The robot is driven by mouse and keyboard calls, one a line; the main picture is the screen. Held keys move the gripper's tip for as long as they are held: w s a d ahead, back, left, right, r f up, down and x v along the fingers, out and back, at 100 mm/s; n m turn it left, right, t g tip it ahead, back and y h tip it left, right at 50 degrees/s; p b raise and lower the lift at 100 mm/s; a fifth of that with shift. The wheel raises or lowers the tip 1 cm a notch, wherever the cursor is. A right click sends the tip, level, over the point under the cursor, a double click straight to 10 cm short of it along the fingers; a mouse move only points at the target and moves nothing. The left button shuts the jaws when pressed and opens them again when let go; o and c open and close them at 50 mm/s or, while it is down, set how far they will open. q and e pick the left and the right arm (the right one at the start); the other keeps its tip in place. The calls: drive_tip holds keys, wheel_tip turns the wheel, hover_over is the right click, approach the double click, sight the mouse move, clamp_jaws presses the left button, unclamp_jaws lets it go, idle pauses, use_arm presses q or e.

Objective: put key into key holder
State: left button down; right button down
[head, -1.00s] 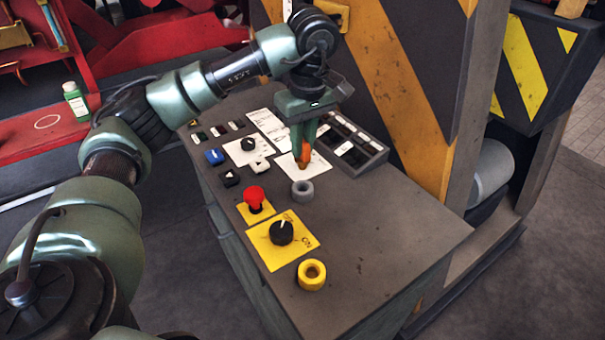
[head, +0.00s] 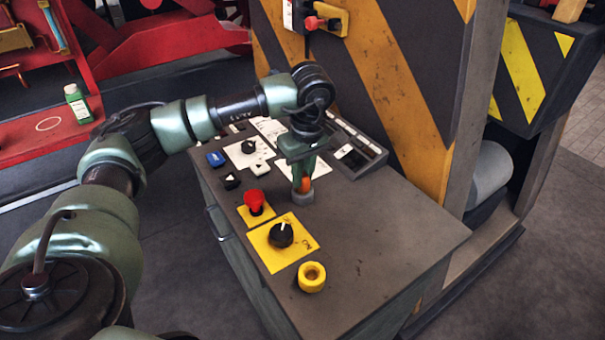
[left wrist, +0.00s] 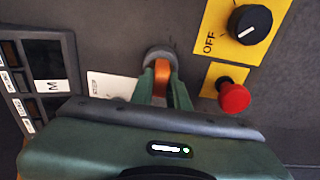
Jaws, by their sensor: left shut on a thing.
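My left gripper (head: 302,181) is shut on the orange key (head: 306,184) and points down at the grey console top. The key also shows in the left wrist view (left wrist: 162,72) between the green fingers. Directly below the fingers is a grey round holder (head: 302,197), which in the left wrist view (left wrist: 157,54) lies right at the key's end. I cannot tell whether the key's tip is inside it or just above, as the fingers and key cover its opening. My right gripper is out of view.
A red mushroom button (head: 254,200) and a black rotary knob (head: 281,234) on a yellow plate stand close to the left. A dark switch panel (head: 357,150) lies behind the gripper. The console top (head: 390,230) is clear to the right.

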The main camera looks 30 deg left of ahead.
sight(306, 178)
use_arm(q)
drive_tip(key=shift+f, duration=0.25)
drive_tip(key=c, duration=1.4)
unclamp_jaws()
drive_tip(key=shift+o, duration=0.2)
drive_tip(key=shift+r, duration=0.1)
drive_tip(key=shift+r, duration=0.25)
wheel_tip(306, 178, up, 12)
drive_tip(key=d, duration=0.1)
drive_tip(key=shift+s+d+b, duration=0.15)
drive_tip(key=shift+s+b, duration=0.1)
drive_tip(key=shift+b, duration=0.2)
